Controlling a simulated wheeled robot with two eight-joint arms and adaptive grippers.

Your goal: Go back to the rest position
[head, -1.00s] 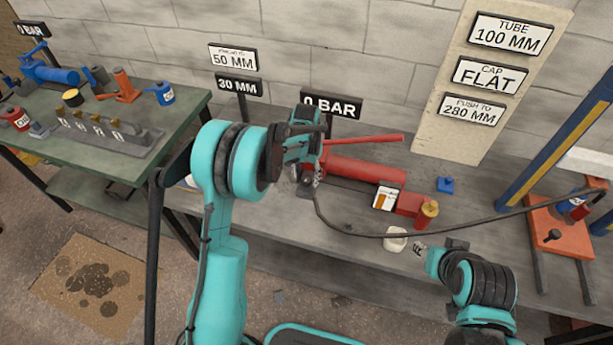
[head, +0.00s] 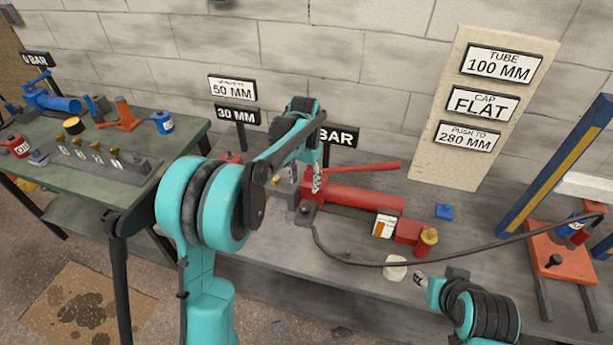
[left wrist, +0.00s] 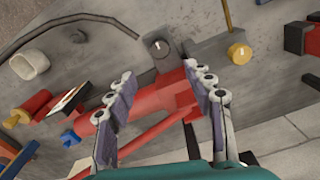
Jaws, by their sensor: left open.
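My left gripper (head: 316,180) is open and empty above the bench, by the left end of the red hand pump (head: 365,200). In the left wrist view its two fingers (left wrist: 158,72) are spread apart, with the red pump body (left wrist: 135,122) showing behind and between them. I cannot tell from these views how far above the pump they are. My right gripper (head: 420,279) is low at the right, over the front part of the bench near a small white dish (head: 396,268). It is too small to tell whether it is open.
A black hose (head: 450,253) curves from the pump to the press frame (head: 565,150) at right. A 0 BAR sign (head: 338,137) stands behind my left gripper. A blue block (head: 444,211) lies on the bench. A green table (head: 75,185) with tools stands at left.

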